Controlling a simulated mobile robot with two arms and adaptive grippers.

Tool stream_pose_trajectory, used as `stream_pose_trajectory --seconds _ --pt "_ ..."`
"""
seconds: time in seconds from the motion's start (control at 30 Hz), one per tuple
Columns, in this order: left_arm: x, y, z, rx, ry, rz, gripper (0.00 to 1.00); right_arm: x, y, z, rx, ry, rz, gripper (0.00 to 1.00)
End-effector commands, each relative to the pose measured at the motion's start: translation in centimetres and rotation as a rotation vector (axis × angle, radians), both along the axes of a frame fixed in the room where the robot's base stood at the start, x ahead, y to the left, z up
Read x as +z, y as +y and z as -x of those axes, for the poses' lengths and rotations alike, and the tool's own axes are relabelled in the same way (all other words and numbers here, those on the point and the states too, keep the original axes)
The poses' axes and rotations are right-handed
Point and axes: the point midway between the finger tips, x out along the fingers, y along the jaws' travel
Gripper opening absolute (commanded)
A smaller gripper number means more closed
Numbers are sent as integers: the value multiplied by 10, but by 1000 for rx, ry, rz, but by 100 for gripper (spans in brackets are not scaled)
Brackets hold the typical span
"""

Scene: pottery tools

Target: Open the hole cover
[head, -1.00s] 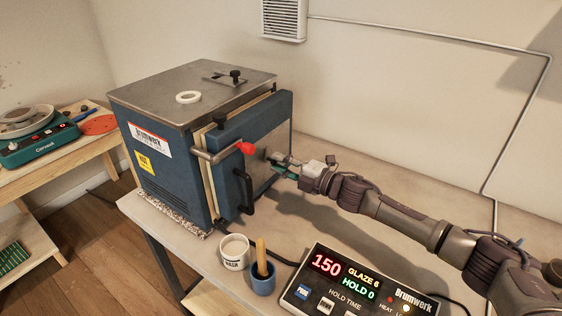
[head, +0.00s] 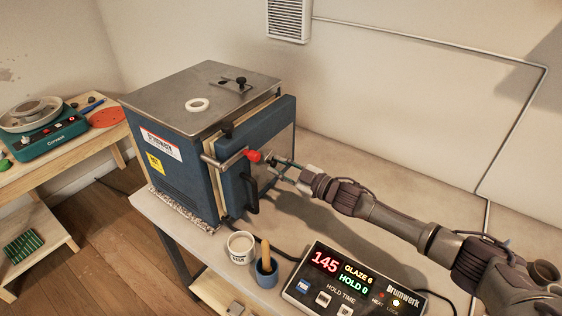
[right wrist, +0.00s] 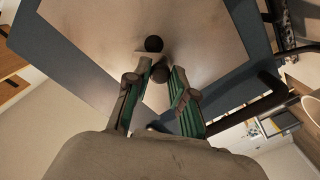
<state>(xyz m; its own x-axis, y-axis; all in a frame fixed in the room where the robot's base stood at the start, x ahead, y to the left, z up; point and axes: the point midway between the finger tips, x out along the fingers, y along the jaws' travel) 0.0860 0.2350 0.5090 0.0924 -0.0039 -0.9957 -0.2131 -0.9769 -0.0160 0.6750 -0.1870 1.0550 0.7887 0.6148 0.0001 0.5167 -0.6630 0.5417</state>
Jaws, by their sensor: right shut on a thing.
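The blue kiln (head: 185,160) stands on the table with its door closed. On its metal lid is a slotted plate with a black knob (head: 241,81). In the right wrist view the door's metal front panel (right wrist: 205,35) fills the top. A dark round shape (right wrist: 153,43) shows on it, knob or hole, I cannot tell which. Just below it a dark round knob (right wrist: 160,72) lies between the fingertips. My right gripper (head: 271,166) is shut on this knob at the door front; its green-padded fingers (right wrist: 154,80) flank it. The hole cover itself is mostly hidden. My left gripper is out of view.
A red-tipped lever (head: 253,156) and a black handle (head: 250,193) are on the door, close to my right gripper. A white ring (head: 197,104) lies on the lid. A white cup (head: 240,247), a blue cup (head: 266,272) and a controller (head: 347,288) stand in front.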

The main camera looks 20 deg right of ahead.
Motion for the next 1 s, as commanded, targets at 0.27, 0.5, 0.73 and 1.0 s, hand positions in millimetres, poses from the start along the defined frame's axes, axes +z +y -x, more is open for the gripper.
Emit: stream_pose_trajectory --seconds 0.27,0.5,0.73,1.0 --pt "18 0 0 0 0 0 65 7 2 2 0 150 -189 0" --pt "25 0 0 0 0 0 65 10 3 3 1 243 -307 0" --pt "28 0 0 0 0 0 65 12 3 3 0 292 -372 0" --pt "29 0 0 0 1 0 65 12 4 3 0 310 -395 0"
